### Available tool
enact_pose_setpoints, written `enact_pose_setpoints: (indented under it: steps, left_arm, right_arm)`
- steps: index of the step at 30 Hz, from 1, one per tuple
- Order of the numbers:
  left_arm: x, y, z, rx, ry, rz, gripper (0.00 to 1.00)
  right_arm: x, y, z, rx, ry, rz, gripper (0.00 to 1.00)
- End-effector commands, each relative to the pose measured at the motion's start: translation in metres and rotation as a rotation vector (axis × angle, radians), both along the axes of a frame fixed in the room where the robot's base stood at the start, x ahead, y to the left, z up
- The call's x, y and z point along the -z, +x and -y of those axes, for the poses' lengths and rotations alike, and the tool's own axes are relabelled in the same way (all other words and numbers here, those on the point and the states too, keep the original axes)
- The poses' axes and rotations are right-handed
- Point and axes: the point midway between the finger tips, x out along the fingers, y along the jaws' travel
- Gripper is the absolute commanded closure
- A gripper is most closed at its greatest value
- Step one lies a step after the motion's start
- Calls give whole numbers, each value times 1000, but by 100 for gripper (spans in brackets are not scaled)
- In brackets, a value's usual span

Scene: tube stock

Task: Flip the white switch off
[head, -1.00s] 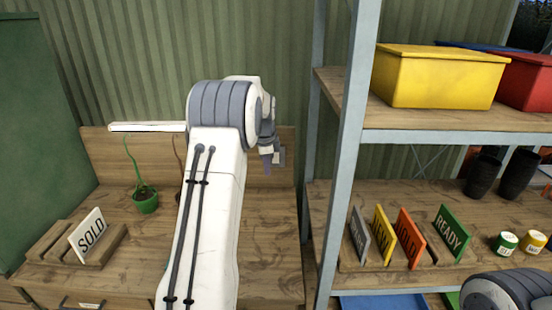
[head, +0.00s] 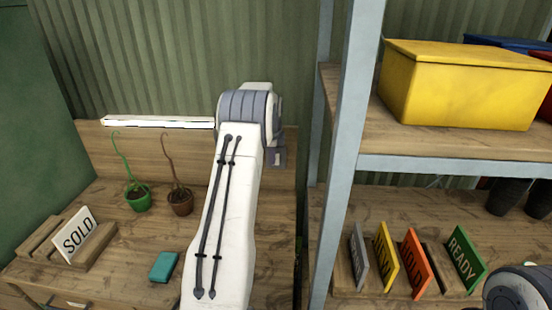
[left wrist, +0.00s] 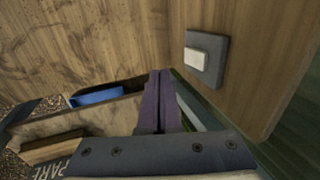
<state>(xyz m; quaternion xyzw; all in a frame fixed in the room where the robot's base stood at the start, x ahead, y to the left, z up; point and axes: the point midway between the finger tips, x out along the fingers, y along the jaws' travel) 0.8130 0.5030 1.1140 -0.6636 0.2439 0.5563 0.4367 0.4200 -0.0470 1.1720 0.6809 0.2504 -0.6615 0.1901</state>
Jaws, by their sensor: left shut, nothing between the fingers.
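The white switch (left wrist: 197,58) sits on a dark grey plate (left wrist: 208,72) fixed to a wooden panel in the left wrist view. My left gripper (left wrist: 160,76) is shut and empty, its purple fingers together, to the left of the plate and apart from it in that picture. In the head view my left arm reaches over the bench to the wooden back panel (head: 92,143) and hides most of its gripper. A small grey shape by the wrist there is too unclear to name. A white light strip (head: 158,122) runs along the panel's top and looks bright.
A metal shelf post (head: 345,150) stands right of my arm. The shelves hold a yellow bin (head: 455,88) and several signs.

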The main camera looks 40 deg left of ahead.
Motion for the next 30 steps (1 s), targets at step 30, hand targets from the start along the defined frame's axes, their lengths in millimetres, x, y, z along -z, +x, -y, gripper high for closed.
enact_pose_setpoints:
  steps: [30]
  left_arm:
    - [51, 48, -25, 3, 1, 2, 100]
  right_arm:
    - [-45, 0, 0, -5, 0, 0, 50]
